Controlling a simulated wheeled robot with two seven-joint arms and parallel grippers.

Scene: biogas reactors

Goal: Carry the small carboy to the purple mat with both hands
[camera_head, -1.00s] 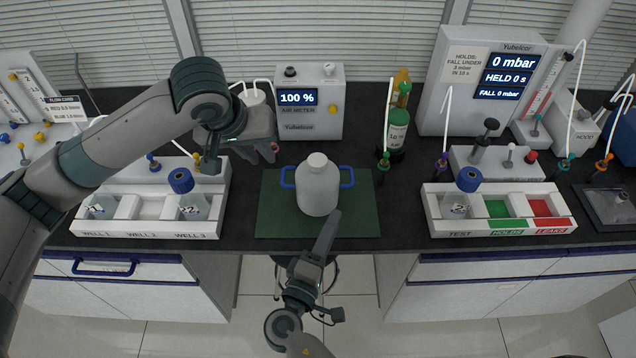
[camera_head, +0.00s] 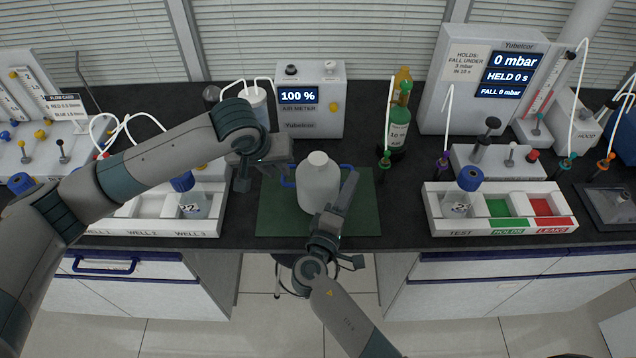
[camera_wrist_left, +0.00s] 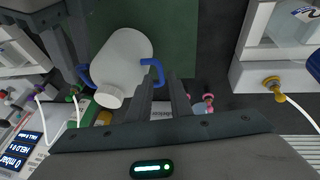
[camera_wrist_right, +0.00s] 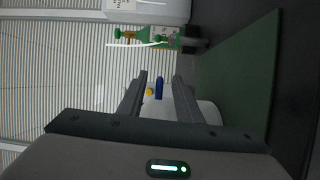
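The small carboy (camera_head: 318,185), white with two blue side handles, stands upright on a dark green mat (camera_head: 270,222). No purple mat shows in any view. My left gripper (camera_head: 282,165) is at the carboy's left handle. In the left wrist view its fingers (camera_wrist_left: 172,84) are apart, with a blue handle (camera_wrist_left: 153,64) by one fingertip; whether it lies between them is unclear. My right gripper (camera_head: 350,178) is at the right handle. In the right wrist view its fingers (camera_wrist_right: 160,78) are apart, with a blue handle (camera_wrist_right: 158,88) between them.
The air meter (camera_head: 312,122) stands behind the mat, and a green gas cylinder (camera_head: 396,130) stands behind right. A white well tray (camera_head: 150,228) is at left. A test tray (camera_head: 470,232) is at right. Dark bench lies clear between mat and test tray.

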